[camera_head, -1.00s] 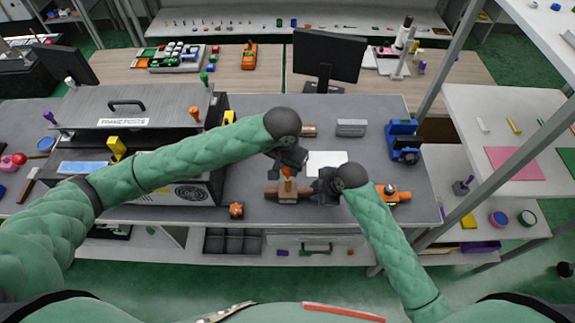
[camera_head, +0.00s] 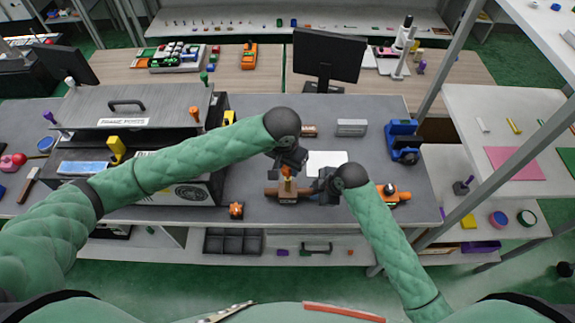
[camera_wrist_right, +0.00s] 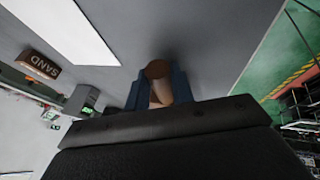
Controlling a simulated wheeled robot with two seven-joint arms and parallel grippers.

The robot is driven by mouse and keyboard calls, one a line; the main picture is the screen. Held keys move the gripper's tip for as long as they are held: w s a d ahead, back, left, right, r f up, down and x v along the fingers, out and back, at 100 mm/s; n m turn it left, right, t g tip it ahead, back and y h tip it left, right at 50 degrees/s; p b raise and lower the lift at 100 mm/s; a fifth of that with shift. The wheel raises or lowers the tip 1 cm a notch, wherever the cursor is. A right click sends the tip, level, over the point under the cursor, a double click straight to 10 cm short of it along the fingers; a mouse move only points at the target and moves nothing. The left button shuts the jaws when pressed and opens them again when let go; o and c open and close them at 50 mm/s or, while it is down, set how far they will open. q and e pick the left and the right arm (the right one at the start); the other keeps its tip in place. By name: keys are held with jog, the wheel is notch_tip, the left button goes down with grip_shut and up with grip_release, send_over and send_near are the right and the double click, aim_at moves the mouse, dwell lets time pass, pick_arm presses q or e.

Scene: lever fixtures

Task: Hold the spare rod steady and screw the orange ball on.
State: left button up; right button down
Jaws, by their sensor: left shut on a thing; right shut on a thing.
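The orange ball (camera_head: 287,171) is a small orange spot at the tips of my left gripper (camera_head: 287,167), which comes down from above and is shut on it. Directly below the ball is a small tan and brown piece with a pale label at its foot, on the grey bench (camera_head: 345,212). My right gripper (camera_head: 316,187) reaches in from the right at this piece. In the right wrist view its blue fingers (camera_wrist_right: 160,95) are shut on a brown cylinder, which I take as the spare rod (camera_wrist_right: 158,70). The fingers hide where ball and rod meet, so I cannot tell whether they touch.
A white sheet (camera_head: 327,163) lies behind the grippers. A blue device (camera_head: 403,140) stands at the right, and an orange item (camera_head: 393,194) lies beside my right arm. A small orange-brown part (camera_head: 236,210) lies left, before the large grey machine (camera_head: 150,108). A block marked SAND (camera_wrist_right: 38,66) shows in the wrist view.

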aim_at(285, 173)
pick_arm(q)
jog(key=shift+f, duration=1.1)
jog(key=o, duration=1.1)
notch_tip(285, 173, up, 12)
jog(key=s, duration=0.1)
jog(key=shift+a, duration=0.4)
jog(key=shift+s, duration=0.1)
